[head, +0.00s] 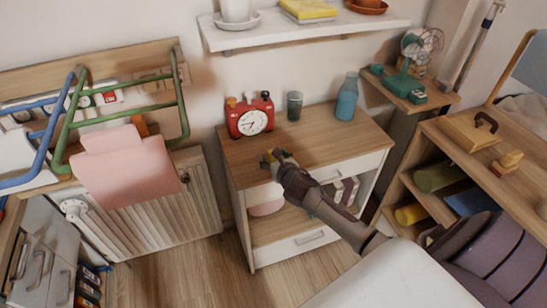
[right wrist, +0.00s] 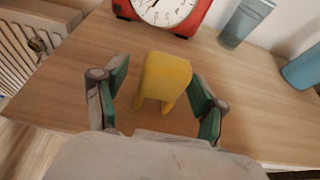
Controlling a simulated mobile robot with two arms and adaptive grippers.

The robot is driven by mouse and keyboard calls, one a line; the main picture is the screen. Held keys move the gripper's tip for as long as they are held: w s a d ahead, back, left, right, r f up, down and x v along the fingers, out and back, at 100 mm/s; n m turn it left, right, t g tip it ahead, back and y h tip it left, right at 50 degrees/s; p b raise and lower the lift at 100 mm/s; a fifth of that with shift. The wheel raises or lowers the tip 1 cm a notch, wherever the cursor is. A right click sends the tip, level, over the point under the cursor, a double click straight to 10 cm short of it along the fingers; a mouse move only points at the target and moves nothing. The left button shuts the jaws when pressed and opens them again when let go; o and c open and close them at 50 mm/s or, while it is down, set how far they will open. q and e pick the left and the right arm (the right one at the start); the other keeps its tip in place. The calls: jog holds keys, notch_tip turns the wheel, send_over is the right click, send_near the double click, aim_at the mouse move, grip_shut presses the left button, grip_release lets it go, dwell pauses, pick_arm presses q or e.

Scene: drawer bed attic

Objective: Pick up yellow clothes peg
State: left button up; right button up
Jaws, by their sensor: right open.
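The yellow clothes peg (right wrist: 166,77) stands on the wooden top of the small cabinet, near its front edge, with its two legs pointing toward me in the right wrist view. My right gripper (right wrist: 158,92) is open, with one green-padded finger on each side of the peg. Gaps show between the peg and both fingers. My left gripper is not in view.
A red clock (head: 250,117) stands behind the peg, with a dark glass (head: 294,106) and a blue bottle (head: 347,97) to its right. The cabinet top (head: 327,137) is clear to the right of my gripper. A white shelf (head: 300,36) hangs above.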

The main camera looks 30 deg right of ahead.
jog(key=shift+d, duration=0.1)
jog(key=shift+c, duration=0.2)
jog(key=c, duration=1)
